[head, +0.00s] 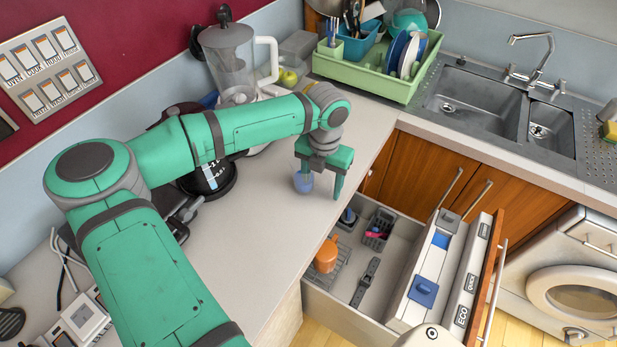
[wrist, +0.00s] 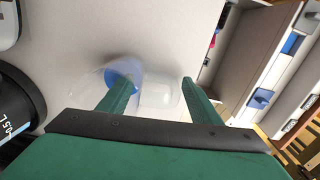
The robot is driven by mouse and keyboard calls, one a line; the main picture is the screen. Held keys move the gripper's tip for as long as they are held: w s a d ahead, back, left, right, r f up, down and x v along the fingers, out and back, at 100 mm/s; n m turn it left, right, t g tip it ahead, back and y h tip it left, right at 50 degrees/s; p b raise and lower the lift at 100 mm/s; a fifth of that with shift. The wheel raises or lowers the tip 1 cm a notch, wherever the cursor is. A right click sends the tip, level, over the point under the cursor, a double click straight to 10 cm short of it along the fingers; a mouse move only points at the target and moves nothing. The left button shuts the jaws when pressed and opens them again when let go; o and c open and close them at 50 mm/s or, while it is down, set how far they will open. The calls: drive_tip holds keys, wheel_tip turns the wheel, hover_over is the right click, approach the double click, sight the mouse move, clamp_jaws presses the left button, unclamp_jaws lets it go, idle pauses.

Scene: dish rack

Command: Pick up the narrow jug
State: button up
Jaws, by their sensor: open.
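A small clear vessel with a bluish tint (head: 303,182) stands on the worktop at my gripper; it looks like the narrow jug, though its shape is partly hidden. My gripper (head: 322,182) is open and points down at it, with one finger at the vessel and the other to its right. In the wrist view the see-through vessel (wrist: 158,92) with a blue part shows around the left finger and into the gap of my gripper (wrist: 155,88). The right finger is apart from it. I cannot tell whether the left finger is inside, behind or in front of its wall.
A dark pot with white markings (wrist: 18,125) stands close on the left. A blender (head: 230,60) and a green dish rack (head: 370,78) are at the back. An open drawer (head: 345,302) lies below the worktop's right edge.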

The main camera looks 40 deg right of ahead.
drive_tip(key=shift+d, duration=0.1)
drive_tip(key=c, duration=1.2)
drive_tip(key=shift+s, duration=0.1)
drive_tip(key=shift+c, duration=0.5)
drive_tip(key=shift+r, duration=0.15)
